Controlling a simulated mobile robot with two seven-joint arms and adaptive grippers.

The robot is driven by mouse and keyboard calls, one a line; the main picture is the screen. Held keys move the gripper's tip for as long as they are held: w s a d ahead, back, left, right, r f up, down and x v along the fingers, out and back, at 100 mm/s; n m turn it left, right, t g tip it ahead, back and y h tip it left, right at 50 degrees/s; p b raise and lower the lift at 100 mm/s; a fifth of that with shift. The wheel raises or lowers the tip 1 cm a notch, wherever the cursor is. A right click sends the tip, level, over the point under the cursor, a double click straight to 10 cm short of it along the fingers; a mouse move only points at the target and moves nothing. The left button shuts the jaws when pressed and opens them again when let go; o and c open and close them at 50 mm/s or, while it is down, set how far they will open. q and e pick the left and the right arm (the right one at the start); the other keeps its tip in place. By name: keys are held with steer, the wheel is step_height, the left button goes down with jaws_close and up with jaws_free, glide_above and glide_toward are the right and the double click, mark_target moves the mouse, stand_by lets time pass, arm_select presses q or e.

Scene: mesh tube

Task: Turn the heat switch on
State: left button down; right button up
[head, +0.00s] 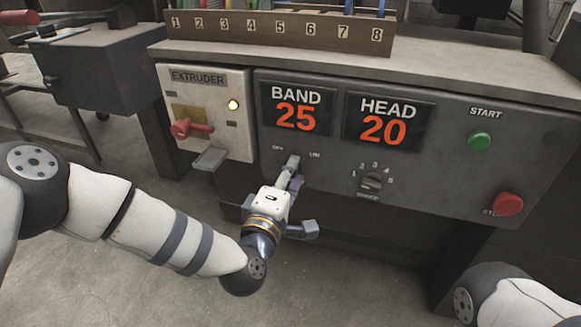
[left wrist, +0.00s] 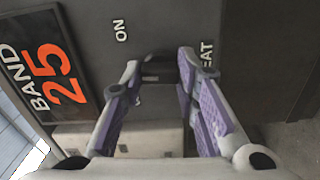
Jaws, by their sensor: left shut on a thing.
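The heat switch (left wrist: 158,70) is a small dark knob on the grey control panel. In the head view the gripper hides most of the switch. My right gripper is out of view; only part of my right arm shows at the lower right.
The BAND display (head: 296,108) reads 25 and the HEAD display (head: 388,122) reads 20. A rotary dial (head: 373,182), a green START button (head: 479,141) and a red stop button (head: 508,204) are to the right. A red-handled EXTRUDER switch (head: 190,129) is left, beside a lit lamp (head: 233,105).

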arm_select(q)
steer(key=shift+r+m+p, duration=0.1)
steer(key=shift+m+p, duration=1.8)
steer(key=shift+m, duration=2.2)
steer(key=c, duration=1.2)
jaws_free()
steer(key=shift+c, duration=0.2)
steer(key=v, duration=1.2)
